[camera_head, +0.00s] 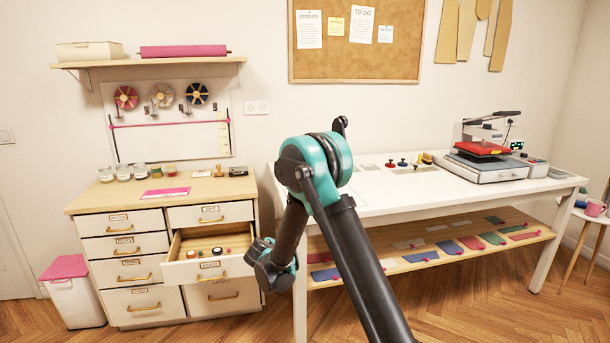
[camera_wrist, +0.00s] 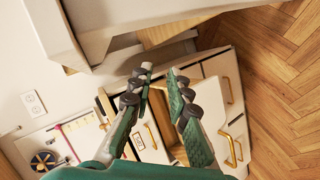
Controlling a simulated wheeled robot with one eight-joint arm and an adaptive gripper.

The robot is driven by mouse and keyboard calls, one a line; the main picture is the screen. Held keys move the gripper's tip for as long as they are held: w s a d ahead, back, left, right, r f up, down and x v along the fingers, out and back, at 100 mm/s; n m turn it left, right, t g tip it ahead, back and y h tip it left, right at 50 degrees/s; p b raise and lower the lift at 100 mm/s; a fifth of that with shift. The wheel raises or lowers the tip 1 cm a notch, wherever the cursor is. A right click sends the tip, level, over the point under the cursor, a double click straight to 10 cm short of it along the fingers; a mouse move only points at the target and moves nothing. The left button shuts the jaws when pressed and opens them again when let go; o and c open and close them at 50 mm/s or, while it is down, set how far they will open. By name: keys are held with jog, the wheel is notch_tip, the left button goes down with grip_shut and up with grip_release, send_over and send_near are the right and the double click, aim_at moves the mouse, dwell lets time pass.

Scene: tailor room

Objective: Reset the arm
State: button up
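My arm rises from the bottom of the head view, bends at a teal elbow and drops left to a teal wrist joint beside the open drawer (camera_head: 208,268). My gripper is not clearly visible there. In the wrist view my gripper (camera_wrist: 160,72) shows two green and grey fingers with dark pads. A gap lies between the fingertips and nothing is held in it. The wooden drawer cabinet (camera_head: 123,225) appears beyond the fingers in the wrist view (camera_wrist: 228,90), tilted. The drawer holds several small round items.
The white table (camera_head: 390,192) stands right of the cabinet, with a heat press (camera_head: 487,150) on it and a lower shelf (camera_head: 440,252) of coloured pieces. A pink-lidded bin (camera_head: 72,296) stands at left. Wood floor (camera_head: 480,310) is clear at front right.

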jog(key=s+d+r+m+g+h, duration=0.1)
jog(key=s+d+r+m+g, duration=0.2)
jog(key=s+d, duration=0.6)
jog(key=s+d+r+m+g, duration=0.1)
jog(key=s+d+r+m, duration=0.35)
jog(key=d, duration=0.85)
jog(key=s+d+f+m+g, duration=0.1)
jog(key=s+d, duration=0.2)
jog(key=s, duration=0.5)
jog(key=s+d+f+m+g+y, duration=0.1)
jog(key=s+d+m, duration=0.1)
jog(key=s, duration=0.6)
jog(key=s+d+f+m+g+y, duration=0.1)
jog(key=s+d+m, duration=0.1)
jog(key=s, duration=0.7)
jog(key=shift+d+g, duration=0.3)
jog(key=shift+d, duration=0.5)
